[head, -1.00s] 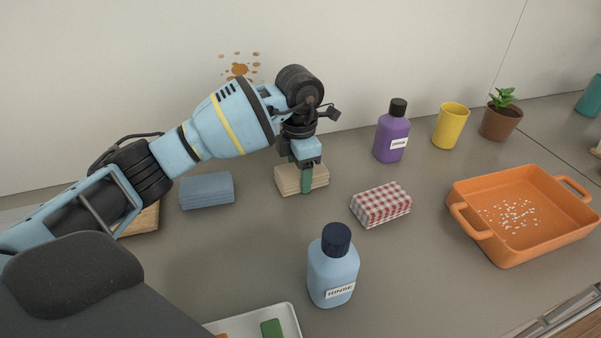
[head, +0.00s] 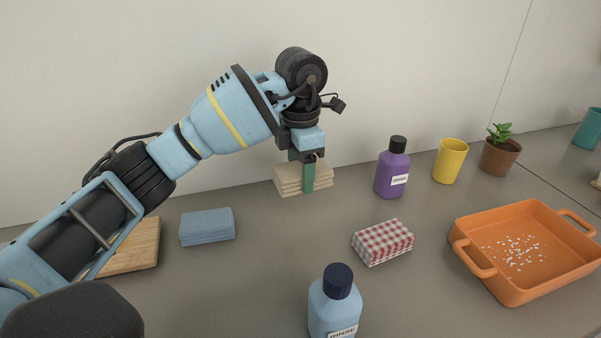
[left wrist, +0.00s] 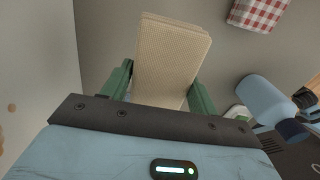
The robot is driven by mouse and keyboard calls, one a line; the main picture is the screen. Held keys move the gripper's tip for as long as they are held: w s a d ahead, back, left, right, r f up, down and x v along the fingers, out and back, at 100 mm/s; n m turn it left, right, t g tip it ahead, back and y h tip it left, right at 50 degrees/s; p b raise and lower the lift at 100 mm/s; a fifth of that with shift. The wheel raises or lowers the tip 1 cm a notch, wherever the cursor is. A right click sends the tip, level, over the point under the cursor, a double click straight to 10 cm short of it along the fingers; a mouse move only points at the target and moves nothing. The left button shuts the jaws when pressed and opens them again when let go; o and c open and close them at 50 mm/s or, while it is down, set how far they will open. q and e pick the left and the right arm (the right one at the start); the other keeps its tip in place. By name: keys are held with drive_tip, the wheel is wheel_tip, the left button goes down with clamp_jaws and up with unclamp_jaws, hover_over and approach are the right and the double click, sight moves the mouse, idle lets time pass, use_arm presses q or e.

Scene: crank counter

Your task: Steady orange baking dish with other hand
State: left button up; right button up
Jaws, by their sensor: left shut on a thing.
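The orange baking dish (head: 480,275) stands on the counter at the right of the head view. White bits lie scattered on its inner floor, and it has a handle at each end. My left gripper (head: 309,172) is far to its left, near the wall. Its green fingers are shut on a folded beige cloth (head: 287,182), which looks held above the counter. The cloth also shows between the fingers in the left wrist view (left wrist: 172,55). No gripper touches the dish. My right gripper is not in view.
A checked red-and-white cloth (head: 383,243), a light blue bottle (head: 334,305), a purple bottle (head: 391,170), a yellow cup (head: 450,162) and a potted plant (head: 499,155) stand around the dish's left side. A blue cloth (head: 207,227) and a wooden board (head: 135,250) lie left.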

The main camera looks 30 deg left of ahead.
use_arm(q)
drive_tip(key=o, duration=0.3)
drive_tip(key=shift+c, duration=1.1)
drive_tip(key=shift+s+d+m, duration=0.15)
drive_tip(key=shift+s+m, duration=0.1)
drive_tip(key=shift+m, duration=0.35)
drive_tip(key=s+d+f+m+p, duration=0.1)
drive_tip(key=s+d+m+p, duration=0.2)
drive_tip(key=s+m, duration=0.6)
drive_tip(key=s+d+m+p, duration=0.3)
drive_tip(key=s+m+p, duration=0.3)
drive_tip(key=m, duration=1.2)
drive_tip(key=s, duration=0.3)
drive_tip(key=shift+s+d+f, duration=0.2)
drive_tip(key=shift+s+f, duration=0.15)
drive_tip(key=shift+s, duration=0.05)
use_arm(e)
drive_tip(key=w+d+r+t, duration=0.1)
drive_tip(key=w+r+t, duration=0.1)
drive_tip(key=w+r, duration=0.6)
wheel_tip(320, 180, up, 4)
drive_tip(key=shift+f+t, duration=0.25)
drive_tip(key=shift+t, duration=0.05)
use_arm(q)
drive_tip(key=shift+f, duration=0.1)
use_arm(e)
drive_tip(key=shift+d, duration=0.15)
